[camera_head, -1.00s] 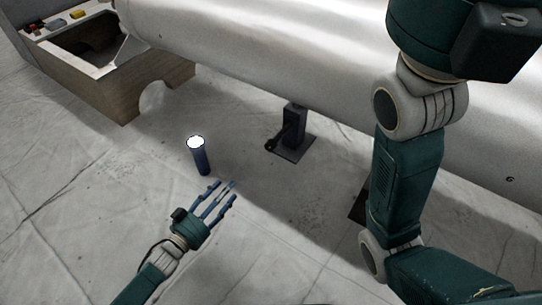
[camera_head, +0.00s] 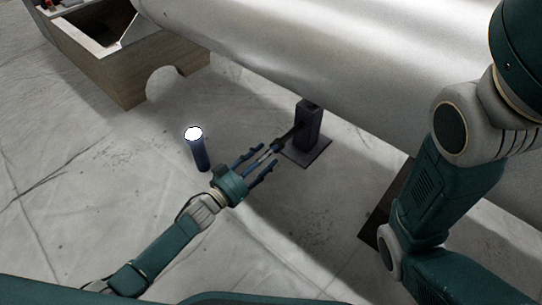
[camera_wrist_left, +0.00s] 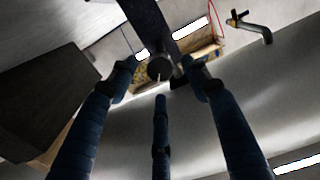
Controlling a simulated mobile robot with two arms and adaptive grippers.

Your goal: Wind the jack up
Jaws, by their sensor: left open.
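The dark jack (camera_head: 309,128) stands upright on its square base plate (camera_head: 314,155), under the large pale cylinder (camera_head: 330,50). Its crank (camera_head: 289,135) sticks out on the left side, towards my left gripper (camera_head: 266,158). That gripper is open, its fingers pointing at the crank's end. In the left wrist view, the crank's round knob (camera_wrist_left: 160,68) shows between and just beyond the spread fingertips of my left gripper (camera_wrist_left: 161,85). I cannot tell whether any finger touches it. My right arm crosses the right side of the head view; its gripper is out of frame.
A lit, dark blue torch (camera_head: 200,152) stands on the sheeted floor, left of my left gripper. A wooden crate-like stand (camera_head: 130,75) is at the upper left. A bent tap-like pipe (camera_wrist_left: 262,27) shows in the left wrist view. The floor at lower left is clear.

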